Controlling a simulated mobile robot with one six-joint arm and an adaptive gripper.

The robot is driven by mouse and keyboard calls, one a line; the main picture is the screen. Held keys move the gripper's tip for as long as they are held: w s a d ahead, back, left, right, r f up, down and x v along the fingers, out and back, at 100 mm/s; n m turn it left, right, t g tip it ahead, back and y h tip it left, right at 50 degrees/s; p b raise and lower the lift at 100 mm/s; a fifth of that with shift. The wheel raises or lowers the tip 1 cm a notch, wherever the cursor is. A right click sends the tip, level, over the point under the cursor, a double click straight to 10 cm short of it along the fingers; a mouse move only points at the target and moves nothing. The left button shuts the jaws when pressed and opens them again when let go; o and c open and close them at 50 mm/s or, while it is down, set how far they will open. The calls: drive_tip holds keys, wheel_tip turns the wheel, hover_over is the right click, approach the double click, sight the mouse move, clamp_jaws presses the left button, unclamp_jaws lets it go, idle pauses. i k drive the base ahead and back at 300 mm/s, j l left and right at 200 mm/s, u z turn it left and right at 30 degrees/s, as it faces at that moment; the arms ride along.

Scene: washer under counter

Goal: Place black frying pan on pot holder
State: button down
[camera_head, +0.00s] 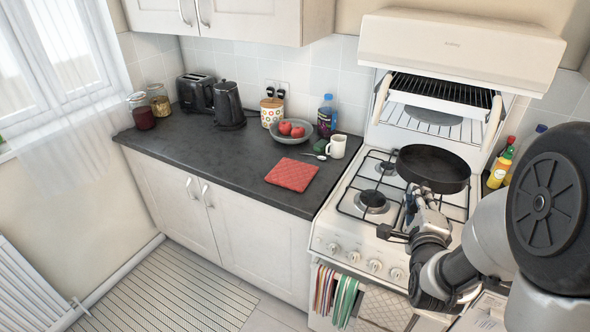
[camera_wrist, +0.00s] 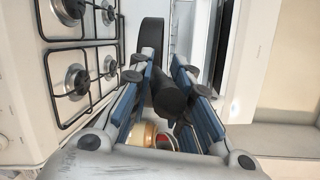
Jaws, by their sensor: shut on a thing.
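The black frying pan (camera_head: 433,165) is in the air over the rear right of the white stove's hob, its open side up. My gripper (camera_head: 420,197) is shut on its handle at the near side of the pan. In the wrist view the dark handle (camera_wrist: 168,95) lies between the two blue-padded fingers, and part of the pan's dark side (camera_wrist: 150,35) shows beyond them. The red quilted pot holder (camera_head: 291,174) lies flat and bare on the dark counter, left of the stove. It is not in the wrist view.
The stove's hob (camera_head: 372,202) has black pan supports. On the counter (camera_head: 235,165), a white mug (camera_head: 337,146), a spoon (camera_head: 315,156) and a bowl of red fruit (camera_head: 290,131) stand behind the pot holder. Bottles (camera_head: 500,165) stand right of the stove.

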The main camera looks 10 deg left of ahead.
sight(289, 186)
drive_tip(key=i+j, duration=0.1)
drive_tip(key=j, duration=0.3)
drive_tip(key=i+j, duration=0.1)
drive_tip(key=j, duration=0.35)
drive_tip(key=i+j+u, duration=0.1)
drive_tip(key=j, duration=0.3)
drive_tip(key=i+j, duration=0.1)
drive_tip(key=j, duration=0.3)
